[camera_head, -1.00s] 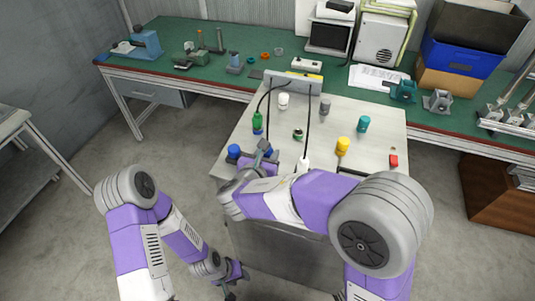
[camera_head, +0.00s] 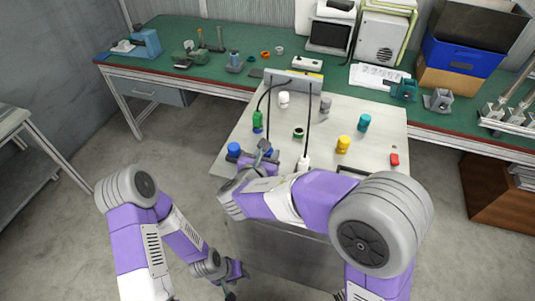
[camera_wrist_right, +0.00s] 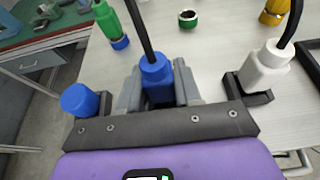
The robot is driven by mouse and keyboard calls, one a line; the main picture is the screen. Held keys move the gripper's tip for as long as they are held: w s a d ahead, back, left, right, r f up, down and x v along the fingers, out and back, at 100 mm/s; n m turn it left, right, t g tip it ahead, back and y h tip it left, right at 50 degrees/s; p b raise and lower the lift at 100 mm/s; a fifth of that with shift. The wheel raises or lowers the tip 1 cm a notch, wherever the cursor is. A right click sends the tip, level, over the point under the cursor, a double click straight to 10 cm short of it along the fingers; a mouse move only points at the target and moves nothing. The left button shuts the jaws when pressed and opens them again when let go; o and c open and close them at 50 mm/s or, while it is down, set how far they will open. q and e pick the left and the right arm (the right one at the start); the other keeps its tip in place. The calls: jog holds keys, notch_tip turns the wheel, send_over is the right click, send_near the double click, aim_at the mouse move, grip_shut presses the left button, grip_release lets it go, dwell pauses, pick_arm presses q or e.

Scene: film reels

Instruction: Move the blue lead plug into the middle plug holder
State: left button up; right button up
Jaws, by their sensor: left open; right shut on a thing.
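The blue lead plug (camera_wrist_right: 156,78) is upright between the fingers of my right gripper (camera_wrist_right: 157,92), with a black lead rising from its top. In the head view my right gripper (camera_head: 264,150) is at the table's near edge, largely covering the plug. A white lead plug (camera_wrist_right: 264,68) sits in a dark plug holder (camera_wrist_right: 256,98) to the right; it also shows in the head view (camera_head: 303,163). The middle plug holder cannot be made out; the gripper covers the area under the blue plug. My left gripper (camera_head: 232,285) is open and empty, low beside the table.
A blue cylinder (camera_wrist_right: 80,100) stands left of the right gripper. A green lead plug (camera_head: 257,119), a green ring (camera_head: 298,132), a yellow part (camera_head: 343,144), a teal part (camera_head: 364,122) and a red part (camera_head: 394,160) are on the pale table (camera_head: 380,135). Black leads hang near the gripper.

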jog(key=shift+f, duration=0.3)
jog(key=o, duration=0.8)
jog(key=shift+c, duration=0.2)
jog(key=p+v, duration=0.3)
jog(key=v, duration=0.8)
jog(key=shift+s, duration=0.1)
dwell(0.3)
